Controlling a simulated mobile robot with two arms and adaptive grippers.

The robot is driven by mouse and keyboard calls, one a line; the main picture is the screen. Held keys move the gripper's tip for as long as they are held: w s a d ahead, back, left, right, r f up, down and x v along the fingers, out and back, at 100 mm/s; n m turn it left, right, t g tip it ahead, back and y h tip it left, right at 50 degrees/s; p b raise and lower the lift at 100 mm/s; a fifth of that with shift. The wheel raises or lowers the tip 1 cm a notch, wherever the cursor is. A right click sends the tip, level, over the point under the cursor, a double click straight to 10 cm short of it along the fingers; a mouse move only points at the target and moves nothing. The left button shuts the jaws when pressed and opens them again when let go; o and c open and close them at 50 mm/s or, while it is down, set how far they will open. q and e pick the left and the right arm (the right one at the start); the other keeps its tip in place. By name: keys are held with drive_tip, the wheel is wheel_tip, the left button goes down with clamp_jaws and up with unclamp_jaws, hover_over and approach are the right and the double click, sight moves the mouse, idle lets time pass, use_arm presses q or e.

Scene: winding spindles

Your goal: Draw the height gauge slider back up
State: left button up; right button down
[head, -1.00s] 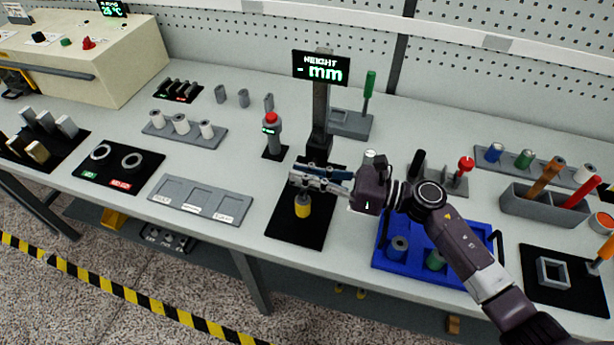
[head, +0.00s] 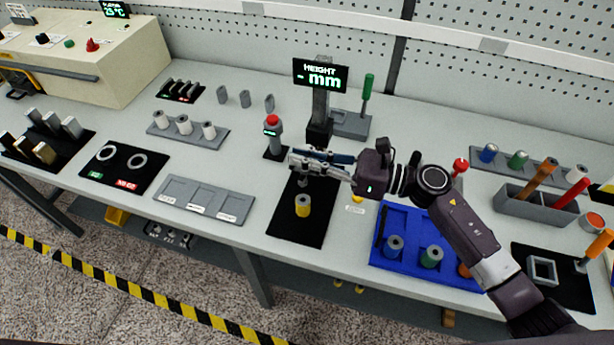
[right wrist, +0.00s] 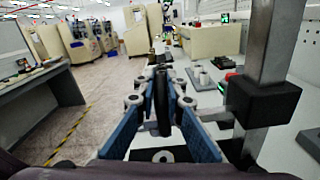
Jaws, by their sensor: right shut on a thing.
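The height gauge has a grey column (head: 320,105) with a display (head: 320,75) reading "HEIGHT - mm". Its black slider block (head: 319,131) sits partway up the column and also shows at the right of the right wrist view (right wrist: 262,103). My right gripper (head: 298,161) is in front of the column, shut on a dark upright piece (right wrist: 162,105) of the slider between its blue fingers. A small grey tip shows below the fingers. A yellow spool (head: 302,206) stands on the black mat (head: 296,233) beneath, with a gap above it. My left gripper is out of view.
A blue tray (head: 378,252) with spools lies right of the mat, under my right arm. A grey compartment tray (head: 205,199) lies to the left. A grey tool holder (head: 530,205) is further right.

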drive_tip(key=shift+r+p, duration=2.35)
drive_tip(key=shift+r, duration=1.95)
drive_tip(key=shift+w, duration=0.1)
drive_tip(key=c, duration=2.3)
unclamp_jaws()
drive_tip(key=shift+r, duration=0.1)
drive_tip(key=shift+o, duration=1.4)
